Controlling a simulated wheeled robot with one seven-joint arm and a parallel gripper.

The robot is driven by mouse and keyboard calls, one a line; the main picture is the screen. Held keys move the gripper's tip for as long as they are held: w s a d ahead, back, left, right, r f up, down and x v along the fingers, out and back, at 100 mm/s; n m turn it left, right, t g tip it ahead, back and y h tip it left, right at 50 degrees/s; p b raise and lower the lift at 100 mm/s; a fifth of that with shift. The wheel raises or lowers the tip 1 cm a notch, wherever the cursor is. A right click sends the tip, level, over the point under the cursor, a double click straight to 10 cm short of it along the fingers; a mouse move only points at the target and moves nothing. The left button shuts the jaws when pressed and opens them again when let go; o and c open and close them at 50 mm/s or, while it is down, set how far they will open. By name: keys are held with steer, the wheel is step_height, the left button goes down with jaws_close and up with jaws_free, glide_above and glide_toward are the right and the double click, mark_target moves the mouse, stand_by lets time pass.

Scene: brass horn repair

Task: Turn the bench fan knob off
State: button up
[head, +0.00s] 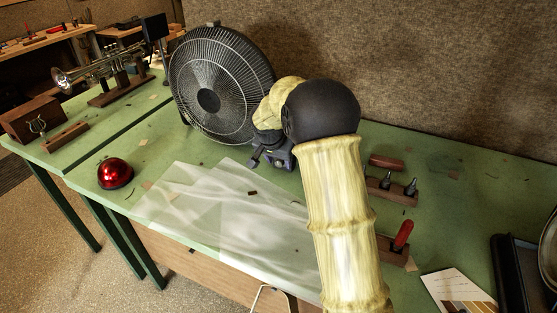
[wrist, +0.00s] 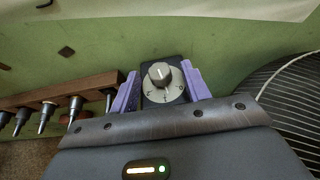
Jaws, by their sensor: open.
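The bench fan (head: 208,98) is black with a round wire grille and stands at the back of the green bench. Its grille edge also shows at the right of the wrist view (wrist: 292,105). My gripper (head: 272,160) is just right of the fan, low over the bench. In the wrist view, its purple fingers (wrist: 160,80) are open, one on each side of the knob. Contact cannot be told. In the head view the knob is hidden.
A clear plastic sheet (head: 215,205) lies in front of my gripper. A red dome (head: 115,174) sits at the left. Wooden tool holders (head: 390,192) stand at the right. A trumpet (head: 105,66) rests at the back left, near the partition wall.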

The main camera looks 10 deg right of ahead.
steer(key=c, duration=1)
steer(key=shift+a+p, duration=0.1)
steer(key=shift+p, duration=0.2)
steer(key=h+p, duration=0.1)
steer(key=g+h+p, duration=0.1)
steer(key=n+g+h+p, duration=0.1)
steer(key=shift+w+a+r, duration=0.1)
steer(key=shift+w+a, duration=0.15)
steer(key=shift+a, duration=0.1)
steer(key=shift+w+a+f+n+g+h+p, duration=0.1)
steer(key=shift+f+n+g+h+p, duration=0.1)
steer(key=shift+g+h+p, duration=0.6)
steer(key=shift+w+a+f+n+g+h+p, duration=0.15)
steer(key=shift+g+h+p, duration=0.35)
steer(key=shift+h+p, duration=0.5)
steer(key=shift+s+f, duration=0.1)
steer(key=o, duration=1)
steer(key=shift+d, duration=0.1)
